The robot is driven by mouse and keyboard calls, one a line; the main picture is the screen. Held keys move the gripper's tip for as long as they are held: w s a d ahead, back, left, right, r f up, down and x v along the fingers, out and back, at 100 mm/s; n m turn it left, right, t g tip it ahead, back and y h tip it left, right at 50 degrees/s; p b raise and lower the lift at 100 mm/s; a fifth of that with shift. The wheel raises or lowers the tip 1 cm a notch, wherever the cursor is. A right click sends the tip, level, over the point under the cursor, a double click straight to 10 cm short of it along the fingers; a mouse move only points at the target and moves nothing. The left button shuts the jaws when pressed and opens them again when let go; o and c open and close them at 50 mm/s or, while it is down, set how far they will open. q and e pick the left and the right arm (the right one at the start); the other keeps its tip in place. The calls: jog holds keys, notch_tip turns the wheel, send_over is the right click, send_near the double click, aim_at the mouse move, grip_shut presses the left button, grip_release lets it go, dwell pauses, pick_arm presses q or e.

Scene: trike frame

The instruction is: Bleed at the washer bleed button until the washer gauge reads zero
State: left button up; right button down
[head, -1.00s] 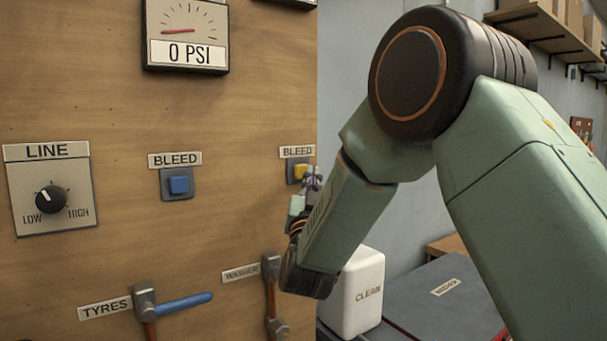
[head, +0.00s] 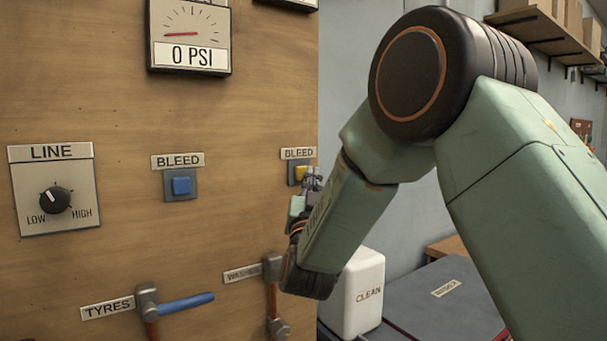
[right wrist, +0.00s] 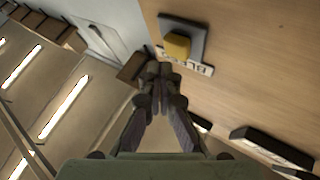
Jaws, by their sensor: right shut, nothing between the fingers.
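The yellow bleed button (head: 301,174) sits on a grey plate near the right edge of the wooden panel (head: 120,110), under a BLEED label. It also shows in the right wrist view (right wrist: 177,46). My right gripper (head: 313,180) is shut and empty, its fingertips close beside the button; in the right wrist view the fingertips (right wrist: 157,68) are just below and left of it. I cannot tell whether they touch it. The washer lever (head: 273,290) hangs down below. A gauge (head: 297,4) above is cut off by the picture's top, so its reading is hidden. My left gripper is not in view.
Another gauge (head: 188,35) reads 0 PSI, above a blue bleed button (head: 181,186). The LINE knob (head: 56,200) points toward LOW. The TYRES lever (head: 180,305) points right. A white CLEAN container (head: 360,290) stands right of the panel beside a dark case (head: 430,300).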

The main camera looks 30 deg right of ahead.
jog(key=shift+w+d+f, duration=0.1)
jog(key=shift+w+d, duration=0.05)
jog(key=shift+w, duration=0.05)
jog(key=shift+w+a, duration=0.2)
jog(key=shift+w, duration=0.1)
jog(key=shift+d, duration=0.15)
jog(key=shift+w, duration=0.15)
dwell(0.4)
jog(key=shift+w, duration=0.35)
dwell(0.4)
jog(key=shift+s+b, duration=0.1)
jog(key=shift+b, duration=0.2)
dwell(2.5)
jog(key=shift+s, duration=0.85)
